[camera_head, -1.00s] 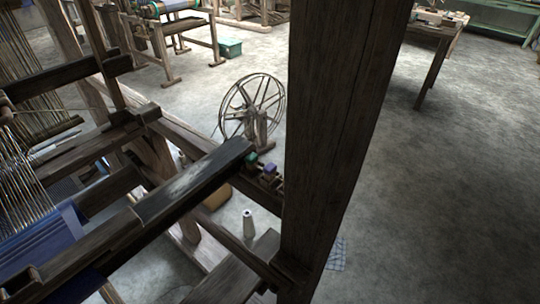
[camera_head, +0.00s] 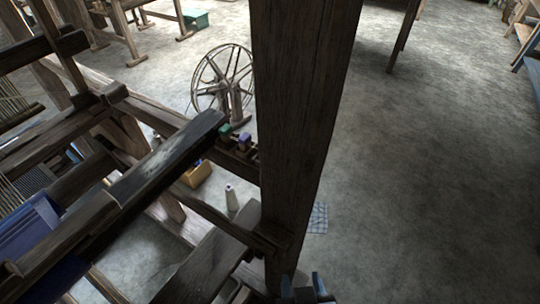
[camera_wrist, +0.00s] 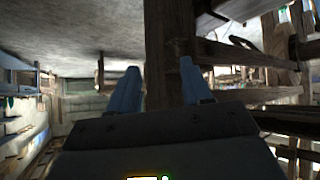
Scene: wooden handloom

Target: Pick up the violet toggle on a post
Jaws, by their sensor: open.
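The violet toggle (camera_head: 244,139) is a small violet cap on a short post on the loom's side beam, just left of the tall dark upright. A green toggle (camera_head: 224,130) stands beside it on the left. My gripper (camera_head: 308,285) shows at the bottom edge of the head view, in front of the foot of the upright, well below and to the right of the violet toggle. It is open and empty. In the wrist view its two blue fingers (camera_wrist: 157,90) are spread apart, with a dark loom post behind them. I cannot make out the toggle in the wrist view.
The tall wooden upright (camera_head: 295,130) stands between the toggles and the open floor on the right. A dark beam (camera_head: 165,160) ends close to the green toggle. A spoked wheel (camera_head: 222,78) stands behind. A pale cone (camera_head: 231,198) is below. The floor (camera_head: 430,190) at right is clear.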

